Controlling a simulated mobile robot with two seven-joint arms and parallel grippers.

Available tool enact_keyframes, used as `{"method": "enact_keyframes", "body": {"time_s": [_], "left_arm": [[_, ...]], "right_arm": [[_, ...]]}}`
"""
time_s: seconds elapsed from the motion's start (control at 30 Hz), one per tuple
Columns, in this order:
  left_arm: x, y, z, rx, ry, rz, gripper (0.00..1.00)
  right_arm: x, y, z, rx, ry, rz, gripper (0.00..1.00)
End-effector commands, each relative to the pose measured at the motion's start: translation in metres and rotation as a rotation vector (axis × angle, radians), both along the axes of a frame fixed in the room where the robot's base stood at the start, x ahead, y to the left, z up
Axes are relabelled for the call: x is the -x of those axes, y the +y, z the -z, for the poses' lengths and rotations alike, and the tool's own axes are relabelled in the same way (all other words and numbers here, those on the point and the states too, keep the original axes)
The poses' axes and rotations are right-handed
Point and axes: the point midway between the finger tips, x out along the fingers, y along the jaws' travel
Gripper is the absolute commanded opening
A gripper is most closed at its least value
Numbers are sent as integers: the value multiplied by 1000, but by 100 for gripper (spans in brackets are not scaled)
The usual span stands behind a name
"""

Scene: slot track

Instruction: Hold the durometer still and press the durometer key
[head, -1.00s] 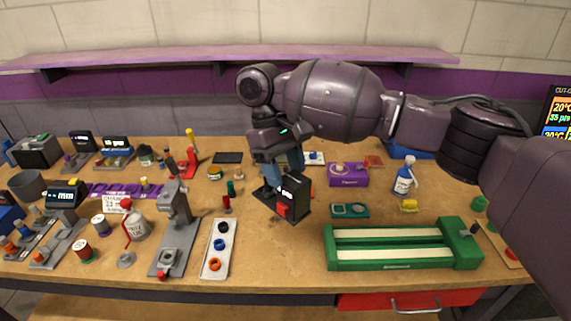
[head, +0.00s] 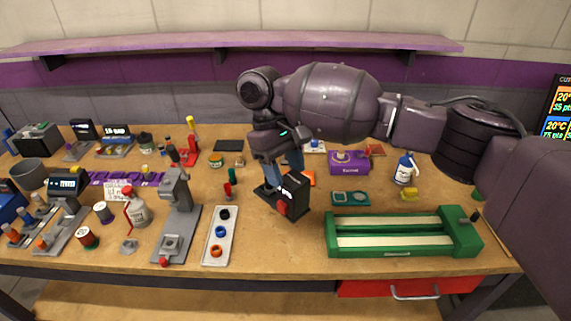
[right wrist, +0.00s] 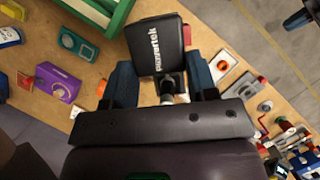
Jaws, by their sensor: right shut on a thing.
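The durometer appears to be the black boxy device with a red key (head: 294,194), standing on a dark base in the middle of the table. In the right wrist view its dark top (right wrist: 153,45) bears white lettering, and the red key (right wrist: 187,34) sticks out at its side. My right gripper (head: 284,168) reaches down from behind and is shut on the durometer, one blue finger on either side of it. The fingers partly hide its rear and base. My left gripper (right wrist: 299,18) seems to show only at the top right corner of the right wrist view, over the floor.
A green slot track (head: 400,251) lies to the right. A grey stand (head: 178,215) and a white tray with coloured rings (head: 219,251) stand to the left. A purple box (head: 349,162) is behind at right. Bare table lies in front of the durometer.

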Motion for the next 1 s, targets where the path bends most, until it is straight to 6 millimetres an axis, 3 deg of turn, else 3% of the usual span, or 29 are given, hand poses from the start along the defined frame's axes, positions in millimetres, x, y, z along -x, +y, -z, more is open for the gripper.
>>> {"method": "enact_keyframes", "body": {"time_s": [1.0], "left_arm": [[5,1,4,0,10,-2,0]], "right_arm": [[1,3,31,-1,1,0,1]]}}
